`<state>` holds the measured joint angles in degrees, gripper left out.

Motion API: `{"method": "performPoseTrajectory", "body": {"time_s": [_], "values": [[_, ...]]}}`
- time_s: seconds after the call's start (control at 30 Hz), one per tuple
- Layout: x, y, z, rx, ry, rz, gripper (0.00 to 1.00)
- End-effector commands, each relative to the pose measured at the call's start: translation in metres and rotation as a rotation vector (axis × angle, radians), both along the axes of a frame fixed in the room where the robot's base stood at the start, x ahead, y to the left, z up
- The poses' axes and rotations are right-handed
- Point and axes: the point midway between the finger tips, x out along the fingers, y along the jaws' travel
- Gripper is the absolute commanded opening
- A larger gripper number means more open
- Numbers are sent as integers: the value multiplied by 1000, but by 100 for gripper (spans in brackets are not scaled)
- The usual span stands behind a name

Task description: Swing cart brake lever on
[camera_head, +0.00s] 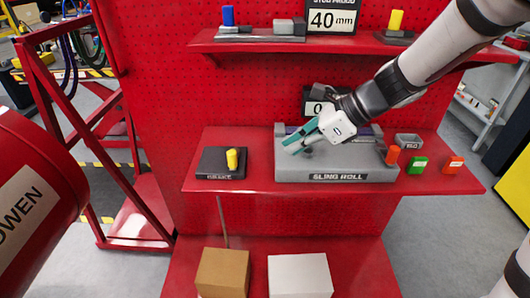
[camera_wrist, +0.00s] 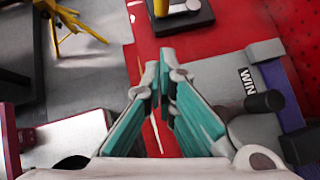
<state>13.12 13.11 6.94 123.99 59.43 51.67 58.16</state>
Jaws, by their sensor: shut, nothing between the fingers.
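The brake lever has a yellow grip (camera_head: 232,158) standing on a black base (camera_head: 208,167) labelled "BRAKE", at the left of the red cart shelf. In the wrist view the yellow grip (camera_wrist: 161,7) and black base (camera_wrist: 190,22) are partly cut off at the top edge. My gripper (camera_head: 287,146) has teal-sided fingers and is to the right of the lever, over the left part of the grey sling roll unit. The gripper (camera_wrist: 160,68) is shut and empty, its tips apart from the lever.
The grey "SLING ROLL" unit (camera_head: 337,177) fills the middle of the red shelf (camera_head: 258,188). A dark knob (camera_wrist: 264,102) sticks up from it, close to my fingers. Green (camera_head: 418,165) and orange (camera_head: 453,165) blocks lie at right. The shelf between lever and unit is clear.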

Motion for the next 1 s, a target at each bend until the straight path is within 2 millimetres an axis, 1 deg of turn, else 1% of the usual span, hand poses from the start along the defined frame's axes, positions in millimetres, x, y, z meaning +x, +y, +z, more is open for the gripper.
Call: {"method": "performPoseTrajectory", "body": {"time_s": [0.17, 0.53, 0.7, 0.83, 1.0], "values": [[4, 17, -19, 1, 3, 5, 0], [19, 66, -70, 1, 4, 4, 0], [26, 89, -68, 0, 0, 6, 0], [30, 99, -67, 0, -1, 2, 0], [31, 103, -68, 0, 1, 2, 0]]}}
